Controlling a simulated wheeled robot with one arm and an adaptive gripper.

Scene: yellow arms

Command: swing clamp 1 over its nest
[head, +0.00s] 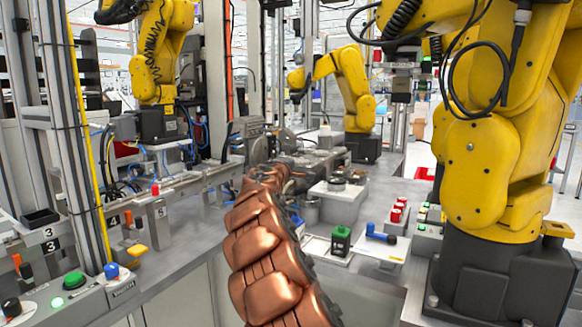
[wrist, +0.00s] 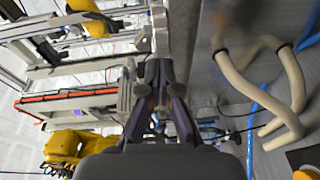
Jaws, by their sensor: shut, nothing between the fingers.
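A grey block marked 1 (head: 158,215) stands at the bench's left edge, with a small red-topped part (head: 155,188) on it. Left of it, an orange-handled lever (head: 128,218) stands upright near a yellow piece (head: 137,250). I cannot tell for sure which part is clamp 1 or its nest, or where the clamp arm points. My copper arm reaches up the middle of the head view, and its end is hard to make out there. In the wrist view my gripper (wrist: 158,74) is shut and empty, its dark fingers together before a grey fixture.
Yellow robot arms stand at right (head: 490,150), back left (head: 160,55) and back middle (head: 345,85). A green button (head: 73,280) is at front left. A green-topped block (head: 341,240) and blue-handled part (head: 378,234) lie right of my arm. Pale hoses (wrist: 270,85) show in the wrist view.

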